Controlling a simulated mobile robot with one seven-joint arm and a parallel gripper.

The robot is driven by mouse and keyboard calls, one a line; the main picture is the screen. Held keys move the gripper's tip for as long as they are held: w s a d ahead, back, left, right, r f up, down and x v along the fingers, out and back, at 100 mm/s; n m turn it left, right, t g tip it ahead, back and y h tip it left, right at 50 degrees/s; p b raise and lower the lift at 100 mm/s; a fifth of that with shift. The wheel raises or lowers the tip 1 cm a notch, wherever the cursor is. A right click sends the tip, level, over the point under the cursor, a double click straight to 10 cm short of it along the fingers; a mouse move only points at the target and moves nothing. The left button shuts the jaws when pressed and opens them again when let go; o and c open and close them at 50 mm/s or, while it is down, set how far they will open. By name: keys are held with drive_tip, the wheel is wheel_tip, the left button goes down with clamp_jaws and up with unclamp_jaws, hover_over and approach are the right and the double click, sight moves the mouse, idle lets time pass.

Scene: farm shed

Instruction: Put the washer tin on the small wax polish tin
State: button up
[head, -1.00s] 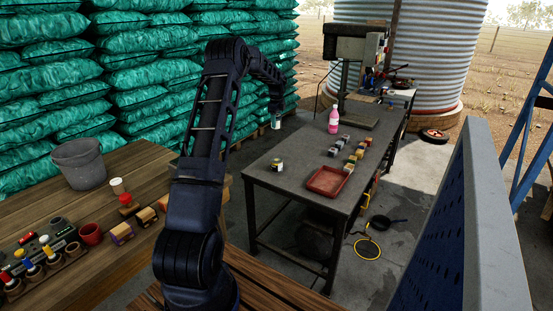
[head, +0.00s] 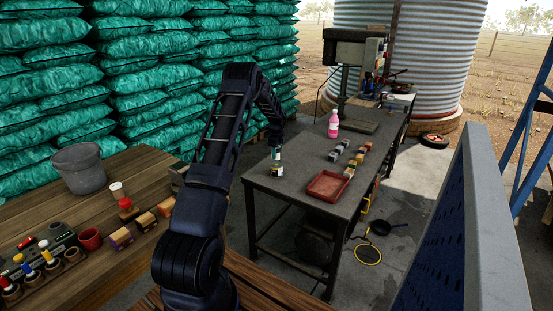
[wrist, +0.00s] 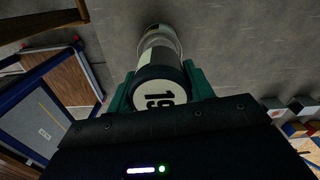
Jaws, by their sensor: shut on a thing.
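My gripper (head: 277,149) is shut on the washer tin (head: 276,155), above the near left part of the dark metal bench (head: 258,183). In the wrist view the washer tin (wrist: 159,93) sits between the green fingers, its dark-rimmed end with a white "19" label facing the camera. The small wax polish tin (head: 275,169) stands on the bench directly below the held tin in the head view. A pale cylinder, which looks like the wax polish tin (wrist: 156,35), shows just beyond the held tin in the wrist view. I cannot tell whether the two tins touch.
The bench also holds a red tray (head: 327,186), several small blocks (head: 351,159), a pink bottle (head: 333,124) and a drill press (head: 352,75). A wooden table (head: 100,190) with pots and small items stands at left. Bare bench surrounds the wax polish tin.

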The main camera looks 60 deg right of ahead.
drive_tip(key=shift+f, duration=1.8)
drive_tip(key=o, duration=1)
drive_tip(key=shift+f, duration=0.15)
